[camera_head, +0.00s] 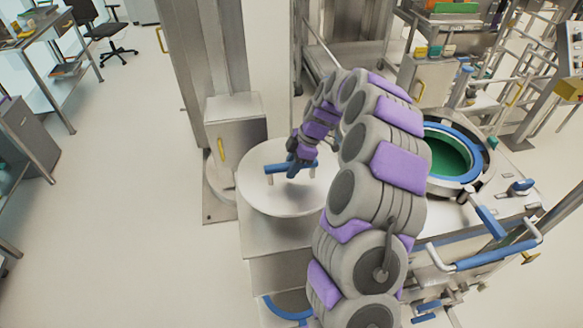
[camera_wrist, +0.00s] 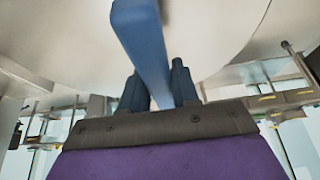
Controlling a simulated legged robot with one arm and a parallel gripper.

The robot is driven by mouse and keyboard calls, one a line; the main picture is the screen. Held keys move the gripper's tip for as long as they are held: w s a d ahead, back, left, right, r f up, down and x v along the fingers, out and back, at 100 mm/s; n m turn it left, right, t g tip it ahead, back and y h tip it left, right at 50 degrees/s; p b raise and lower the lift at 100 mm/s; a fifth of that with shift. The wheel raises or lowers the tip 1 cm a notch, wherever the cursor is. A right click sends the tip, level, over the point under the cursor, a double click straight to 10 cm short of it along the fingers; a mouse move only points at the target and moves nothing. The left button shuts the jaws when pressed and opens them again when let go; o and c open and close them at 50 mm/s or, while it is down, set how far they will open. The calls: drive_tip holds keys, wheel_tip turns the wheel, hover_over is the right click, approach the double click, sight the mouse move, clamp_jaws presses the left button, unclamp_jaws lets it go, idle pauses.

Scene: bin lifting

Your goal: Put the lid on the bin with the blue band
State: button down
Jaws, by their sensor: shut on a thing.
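The lid (camera_head: 275,200) is a round, pale metal disc with a blue bar handle (camera_head: 275,168) on top, left of my arm in the head view. My gripper (camera_head: 297,164) is shut on that handle. In the wrist view the blue handle (camera_wrist: 143,40) runs between the two dark fingers of my gripper (camera_wrist: 158,90), and the pale lid (camera_wrist: 215,30) fills the top. The bin with the blue band (camera_head: 455,125) is at the right of the head view. Its round mouth is uncovered and its inside is green. My arm hides its left edge.
A steel cabinet (camera_head: 236,135) with a yellow handle stands behind the lid. A metal block (camera_head: 285,245) is below the lid; I cannot tell whether they touch. Blue-handled fittings (camera_head: 490,255) stick out in front of the bin. Open floor (camera_head: 125,200) lies to the left.

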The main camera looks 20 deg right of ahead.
drive_tip(key=shift+r, duration=0.2)
drive_tip(key=shift+r+p, duration=0.4)
drive_tip(key=shift+r, duration=3.75)
